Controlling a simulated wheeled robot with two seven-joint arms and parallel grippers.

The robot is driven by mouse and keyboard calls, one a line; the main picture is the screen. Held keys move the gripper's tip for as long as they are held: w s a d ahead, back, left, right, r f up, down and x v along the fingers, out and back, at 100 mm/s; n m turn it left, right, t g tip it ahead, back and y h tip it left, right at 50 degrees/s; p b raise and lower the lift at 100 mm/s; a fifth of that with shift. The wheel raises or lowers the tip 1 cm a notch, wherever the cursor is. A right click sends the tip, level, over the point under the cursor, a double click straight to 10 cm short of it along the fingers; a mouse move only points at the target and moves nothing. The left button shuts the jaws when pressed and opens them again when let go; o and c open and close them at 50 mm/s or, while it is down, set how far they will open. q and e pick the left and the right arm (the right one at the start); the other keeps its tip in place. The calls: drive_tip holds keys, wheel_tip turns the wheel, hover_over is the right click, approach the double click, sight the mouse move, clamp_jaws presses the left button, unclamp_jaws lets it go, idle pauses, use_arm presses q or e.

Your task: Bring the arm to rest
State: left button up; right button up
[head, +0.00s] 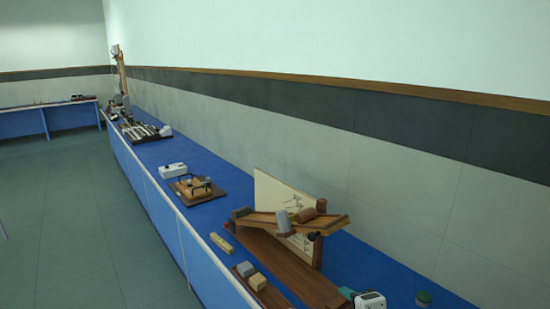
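Neither of my arms nor my grippers shows in the head view. The long blue bench (222,168) runs along the wall from the far left to the near right. On it stands a wooden ramp (295,224) with a grey block (283,222) and a brown cylinder (307,215), in front of a cream board (271,193).
Small blocks (257,281) lie near the bench's front edge. A white box (173,170) and a wooden apparatus (198,190) stand farther along. A white device (369,299) is at the near right. A second blue bench (42,119) is at the back left. The floor (70,220) at left is clear.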

drive_tip(key=s+d+f+m+g+h, duration=0.1)
drive_tip(key=s+d+f+m+g, duration=0.15)
drive_tip(key=s+f+m, duration=0.5)
drive_tip(key=s+d+f+m+g+h, duration=0.1)
drive_tip(key=s+f+m+g, duration=0.3)
drive_tip(key=s, duration=0.7)
drive_tip(key=s+d+f+m+g+h, duration=0.1)
drive_tip(key=s+d+f+m+g, duration=0.1)
drive_tip(key=s+f+m, duration=0.5)
wheel_tip(320, 180, down, 28)
drive_tip(key=s+g+b, duration=0.2)
drive_tip(key=b, duration=0.4)
use_arm(q)
wheel_tip(320, 180, down, 11)
drive_tip(key=b, duration=0.5)
drive_tip(key=shift+s, duration=0.35)
use_arm(e)
drive_tip(key=s+d+f, duration=0.1)
drive_tip(key=s+f, duration=0.7)
drive_tip(key=f, duration=0.3)
drive_tip(key=s+d+f, duration=0.1)
drive_tip(key=s+f, duration=0.8)
drive_tip(key=f, duration=0.3)
drive_tip(key=shift+s+d+g, duration=0.2)
drive_tip(key=shift+d+g, duration=0.15)
use_arm(q)
drive_tip(key=shift+a, duration=0.1)
